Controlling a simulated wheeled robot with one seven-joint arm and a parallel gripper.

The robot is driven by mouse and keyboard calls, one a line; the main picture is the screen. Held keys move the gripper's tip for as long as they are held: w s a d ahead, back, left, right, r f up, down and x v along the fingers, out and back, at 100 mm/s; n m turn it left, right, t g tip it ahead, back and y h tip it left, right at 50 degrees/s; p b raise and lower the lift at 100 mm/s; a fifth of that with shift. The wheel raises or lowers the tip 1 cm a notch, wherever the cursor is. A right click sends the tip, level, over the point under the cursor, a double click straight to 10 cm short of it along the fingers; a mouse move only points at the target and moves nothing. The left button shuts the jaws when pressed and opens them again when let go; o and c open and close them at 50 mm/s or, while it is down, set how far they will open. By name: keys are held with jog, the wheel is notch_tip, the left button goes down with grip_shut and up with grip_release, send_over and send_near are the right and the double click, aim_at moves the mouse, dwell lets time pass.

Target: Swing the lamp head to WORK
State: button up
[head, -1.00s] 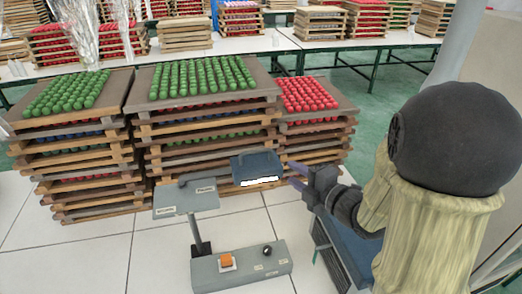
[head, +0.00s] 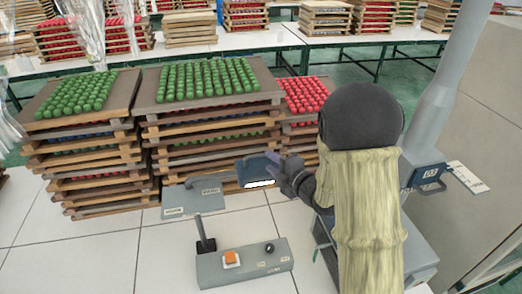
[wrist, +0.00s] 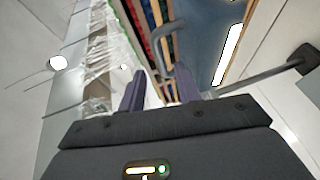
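The lamp head (head: 257,168) is a blue-grey box with a lit white strip along its lower front edge. It hangs at the right of a grey plate (head: 208,201) with two small labels, too small to read surely. Below stands the grey lamp base (head: 270,264) with an orange button and a black knob. My gripper (head: 279,163) is close to the right side of the lamp head. In the wrist view its two fingers (wrist: 158,88) are apart, and a curved grey handle (wrist: 168,50) shows just beyond them. Contact cannot be told. The lamp head (wrist: 208,38) is right of the handle there.
Stacked wooden trays of green balls (head: 163,98) and red balls (head: 298,80) stand behind the lamp. White floor tiles in front are clear.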

aim_at(261, 156)
jog(key=p+x, duration=0.2)
jog(key=x, duration=0.3)
jog(key=shift+w+a, duration=0.1)
jog(key=shift+w, duration=0.1)
jog(key=shift+w+a+f+p, duration=0.25)
jog(key=shift+w+a+p, duration=0.1)
jog(key=shift+w+a, duration=0.15)
jog(key=shift+s+r, duration=0.1)
jog(key=shift+s, duration=0.1)
jog(key=shift+c, duration=1.1)
grip_shut()
